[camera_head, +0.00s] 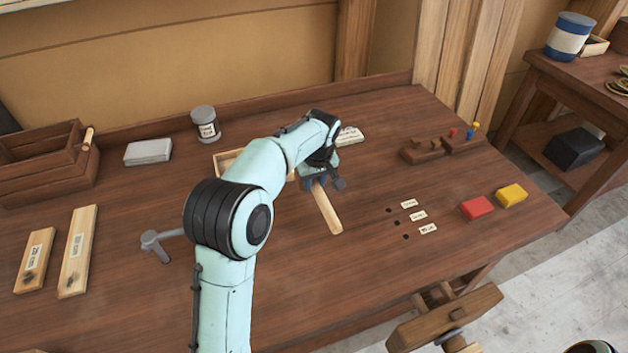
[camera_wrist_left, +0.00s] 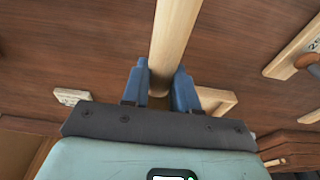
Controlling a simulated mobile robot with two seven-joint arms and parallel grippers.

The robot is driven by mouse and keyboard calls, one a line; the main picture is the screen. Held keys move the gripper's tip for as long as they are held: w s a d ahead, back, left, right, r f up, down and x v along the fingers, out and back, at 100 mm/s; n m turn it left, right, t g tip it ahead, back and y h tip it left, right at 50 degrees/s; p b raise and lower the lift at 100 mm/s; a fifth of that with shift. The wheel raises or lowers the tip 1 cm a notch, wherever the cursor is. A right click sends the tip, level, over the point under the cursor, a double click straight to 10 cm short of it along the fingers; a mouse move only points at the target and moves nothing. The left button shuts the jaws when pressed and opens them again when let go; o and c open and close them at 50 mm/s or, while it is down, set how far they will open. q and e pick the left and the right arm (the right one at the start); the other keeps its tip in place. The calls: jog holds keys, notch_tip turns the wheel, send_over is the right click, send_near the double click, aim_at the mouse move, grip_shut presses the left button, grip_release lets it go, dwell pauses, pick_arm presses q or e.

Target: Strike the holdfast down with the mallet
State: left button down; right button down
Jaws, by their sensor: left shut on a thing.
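My left gripper (camera_head: 318,184) is over the middle of the bench and shut on a pale wooden handle, which I take for the mallet's. The handle (camera_head: 328,212) points toward the near side of the bench; I see no mallet head. In the left wrist view the handle (camera_wrist_left: 174,40) runs between the blue fingers (camera_wrist_left: 160,88) and out of the top edge. A grey metal piece (camera_head: 152,243), perhaps the holdfast, shows at the left, partly hidden behind my arm. I cannot tell whether it stands in a hole. My right gripper is not in view.
Labelled planks (camera_head: 79,250) and a wooden crate (camera_head: 45,165) are at the left. A grey can (camera_head: 206,125) and a shallow wooden tray (camera_head: 224,158) are behind my arm. Several labelled holes, a red block (camera_head: 476,208) and a yellow block (camera_head: 511,195) are at the right.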

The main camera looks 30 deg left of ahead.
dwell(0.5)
